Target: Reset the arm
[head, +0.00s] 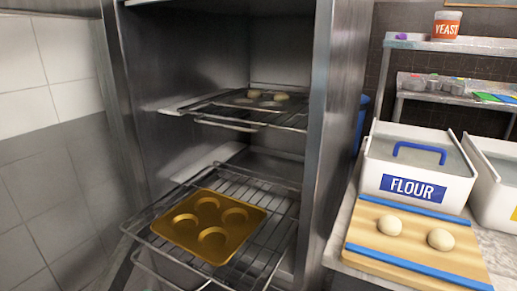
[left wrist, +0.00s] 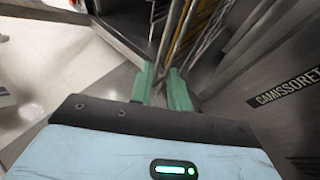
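My left gripper (left wrist: 160,76) shows in the left wrist view. Its two green fingers are apart with nothing visible between them, below the oven racks in that picture. It cannot be made out in the head view. My right gripper is in neither view. In the head view, a golden baking tray (head: 188,238) with round hollows lies on the lower wire rack (head: 262,225) of an open steel cabinet. The hollows look empty. On the upper rack (head: 222,124), a dark tray holds several pale dough pieces (head: 265,96).
To the right, a wooden board (head: 408,232) with blue edges holds two dough balls (head: 440,239). A white flour bin (head: 415,165) stands behind it. A yeast tub (head: 446,27) is on a shelf. The steel cabinet side wall (head: 333,140) separates racks from counter.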

